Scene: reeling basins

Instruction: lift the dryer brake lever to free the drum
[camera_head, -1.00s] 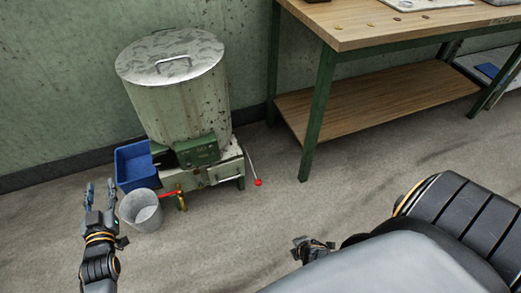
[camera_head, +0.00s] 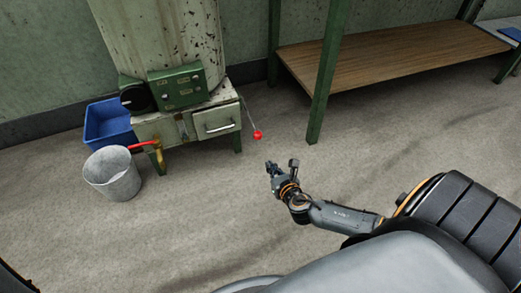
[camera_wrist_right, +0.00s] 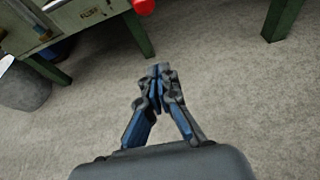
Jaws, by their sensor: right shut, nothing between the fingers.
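The brake lever is a thin rod with a red ball knob (camera_head: 257,135), slanting down from the right side of the dryer stand (camera_head: 200,125). The knob also shows at the top edge of the right wrist view (camera_wrist_right: 143,6). The dryer drum (camera_head: 165,35) stands above, its top cut off by the frame. My right gripper (camera_head: 281,165) is below and a little right of the knob, apart from it. In the right wrist view its fingertips (camera_wrist_right: 158,72) meet, with nothing between them. My left gripper is out of view.
A green control box (camera_head: 177,87) is on the dryer's front. A red-handled tap (camera_head: 143,145) sits above a grey bucket (camera_head: 112,173), beside a blue bin (camera_head: 108,123). A green table leg (camera_head: 327,75) stands right of the lever. The floor around my right gripper is clear.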

